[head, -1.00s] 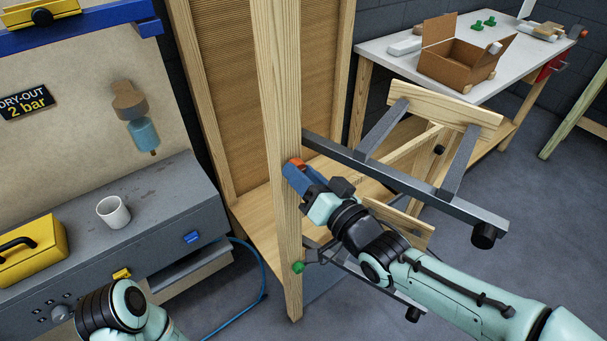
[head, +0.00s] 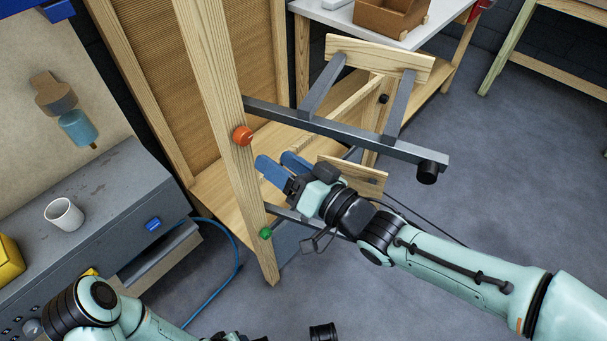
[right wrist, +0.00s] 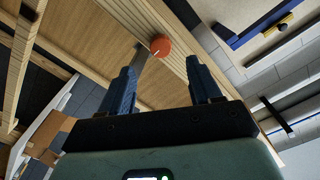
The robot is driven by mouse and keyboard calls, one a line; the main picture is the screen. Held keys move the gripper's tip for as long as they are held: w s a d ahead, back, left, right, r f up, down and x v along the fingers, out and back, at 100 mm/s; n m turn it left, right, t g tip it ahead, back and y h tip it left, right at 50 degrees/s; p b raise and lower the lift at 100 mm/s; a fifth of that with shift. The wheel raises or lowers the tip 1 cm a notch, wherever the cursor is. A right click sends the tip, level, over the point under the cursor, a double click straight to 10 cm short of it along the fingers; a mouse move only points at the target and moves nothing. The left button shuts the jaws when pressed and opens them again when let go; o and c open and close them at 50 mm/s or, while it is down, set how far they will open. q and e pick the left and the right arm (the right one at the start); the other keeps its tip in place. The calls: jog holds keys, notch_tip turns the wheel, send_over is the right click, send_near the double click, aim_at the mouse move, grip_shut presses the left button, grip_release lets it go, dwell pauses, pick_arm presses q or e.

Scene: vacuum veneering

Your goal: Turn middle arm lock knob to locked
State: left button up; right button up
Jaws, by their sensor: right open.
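An orange-red knob (head: 242,135) sits on the wooden upright (head: 215,90) where a dark metal arm (head: 350,135) meets it. A green knob (head: 265,233) sits lower on the same upright by a lower metal arm. My right gripper (head: 271,164) is open and empty, below and to the right of the orange knob and apart from it. In the right wrist view the orange knob (right wrist: 160,47), with a small pale mark, shows beyond and between the open blue fingers (right wrist: 165,85). Part of my left arm shows at the lower left; its fingertips cannot be made out.
Wooden pieces (head: 380,58) rest on the metal arms, right of the upright. A grey bench (head: 100,215) with a white mug (head: 64,214) stands at left. Open floor lies at right.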

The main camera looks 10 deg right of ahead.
pick_arm(q)
jog(key=shift+s+d+r+g+p, duration=0.2)
jog(key=shift+s+r+p, duration=0.1)
jog(key=shift+s, duration=0.15)
jog(key=shift+s+d+r+g+p, duration=0.1)
jog(key=shift+s+d+r+p, duration=0.1)
jog(key=shift+s+r, duration=0.15)
pick_arm(e)
jog(key=shift+v, duration=2.8)
